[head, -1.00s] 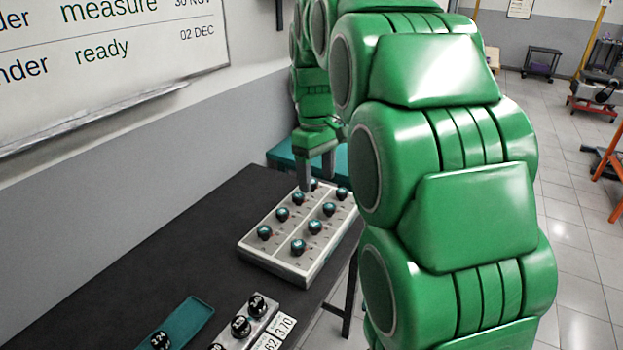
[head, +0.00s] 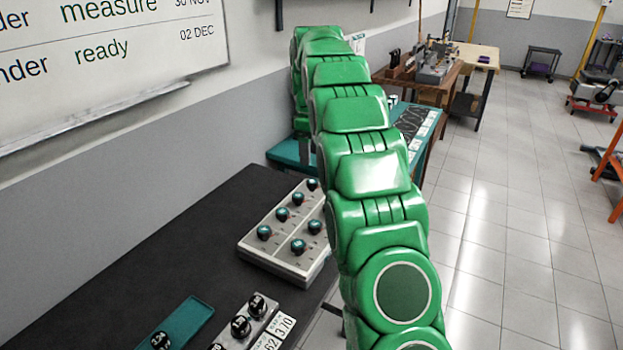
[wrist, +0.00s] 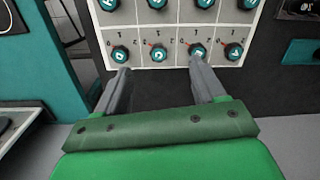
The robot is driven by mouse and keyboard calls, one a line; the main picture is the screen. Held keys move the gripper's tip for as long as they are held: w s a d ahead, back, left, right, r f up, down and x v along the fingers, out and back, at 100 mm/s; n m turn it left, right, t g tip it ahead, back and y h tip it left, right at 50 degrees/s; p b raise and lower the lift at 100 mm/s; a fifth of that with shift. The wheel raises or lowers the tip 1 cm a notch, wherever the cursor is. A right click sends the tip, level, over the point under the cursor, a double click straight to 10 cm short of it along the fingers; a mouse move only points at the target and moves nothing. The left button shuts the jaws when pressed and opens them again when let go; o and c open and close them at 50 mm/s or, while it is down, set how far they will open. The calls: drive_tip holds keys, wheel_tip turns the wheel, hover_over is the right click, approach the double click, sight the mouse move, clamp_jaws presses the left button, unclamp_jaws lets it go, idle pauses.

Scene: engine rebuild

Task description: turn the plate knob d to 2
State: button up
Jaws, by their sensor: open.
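The plate (wrist: 140,32) is a pale box with two rows of dark knobs with teal lettered caps; its left part also shows in the head view (head: 262,252). Knob d (wrist: 120,54) is at the left end of the lower row in the wrist view, its letter upside down. In the head view it seems to be the far knob of the left row (head: 312,184).
The plate stands on a black table (head: 165,255). A teal tray (head: 185,322) and a grey holder (head: 262,315) with black round pieces lie at the near end. A teal bench (head: 287,152) is beyond, and the wall is at left.

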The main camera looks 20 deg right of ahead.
sight(311, 181)
drive_tip(key=w+d+f+n, duration=0.1)
drive_tip(key=w+f, duration=0.1)
drive_tip(key=w, duration=0.1)
drive_tip(key=w+d+f+n, duration=0.1)
drive_tip(key=w+f, duration=0.2)
drive_tip(key=w+d+f+n, duration=0.1)
drive_tip(key=w+f, duration=0.2)
drive_tip(key=shift+w+f, duration=0.15)
drive_tip(key=shift+w, duration=0.05)
drive_tip(key=shift+f, duration=0.1)
drive_tip(key=shift+f, duration=3.75)
drive_tip(key=c, duration=1.1)
drive_tip(key=shift+o, duration=0.2)
